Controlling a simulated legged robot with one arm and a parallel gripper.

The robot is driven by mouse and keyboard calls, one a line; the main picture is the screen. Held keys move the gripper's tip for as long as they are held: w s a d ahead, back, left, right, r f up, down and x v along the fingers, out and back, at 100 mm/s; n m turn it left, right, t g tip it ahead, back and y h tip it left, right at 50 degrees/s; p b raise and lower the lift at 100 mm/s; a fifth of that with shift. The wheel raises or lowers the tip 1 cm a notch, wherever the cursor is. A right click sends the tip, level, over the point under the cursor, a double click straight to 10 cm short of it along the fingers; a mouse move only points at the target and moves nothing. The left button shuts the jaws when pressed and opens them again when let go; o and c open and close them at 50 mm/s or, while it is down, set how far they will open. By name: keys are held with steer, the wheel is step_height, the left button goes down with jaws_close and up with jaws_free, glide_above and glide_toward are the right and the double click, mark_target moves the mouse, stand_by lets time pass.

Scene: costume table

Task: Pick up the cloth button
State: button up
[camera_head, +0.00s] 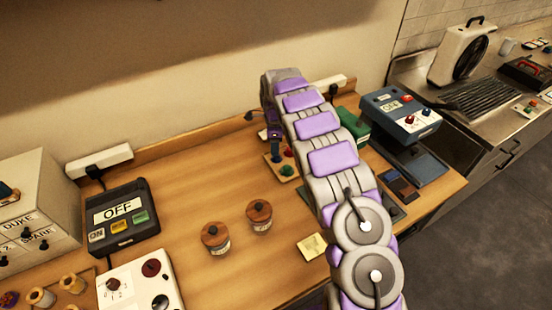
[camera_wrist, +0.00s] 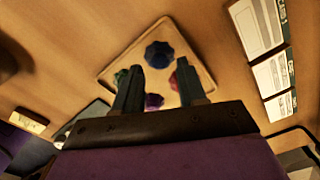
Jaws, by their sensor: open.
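A small square wooden tray (camera_wrist: 198,42) lies on the table in the wrist view, and it also shows in the head view (camera_head: 285,176). It holds several coloured button-like pieces: a blue one (camera_wrist: 159,54), a purple one (camera_wrist: 154,101), a green one (camera_wrist: 121,77) and a red one (camera_wrist: 174,81). I cannot tell which is the cloth button. My gripper (camera_wrist: 160,74) is open over the tray, fingers apart, with the blue piece between and beyond the fingertips. The fingers partly cover the green and red pieces. Nothing is held.
Two wooden-lidded jars (camera_head: 215,238) and (camera_head: 259,215) stand on the table left of my arm. A device reading OFF (camera_head: 122,217) is further left. A blue device (camera_head: 400,115) stands right of my arm. White cards (camera_wrist: 256,25) lie beside the tray.

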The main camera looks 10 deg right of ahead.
steer(key=f, duration=0.1)
steer(key=f+b, duration=0.1)
steer(key=f, duration=0.2)
steer(key=shift+s+d+f, duration=0.1)
steer(key=shift+d+f, duration=0.1)
steer(key=shift+d, duration=0.1)
steer(key=shift+c, duration=0.5)
jaws_close()
steer(key=shift+r, duration=0.1)
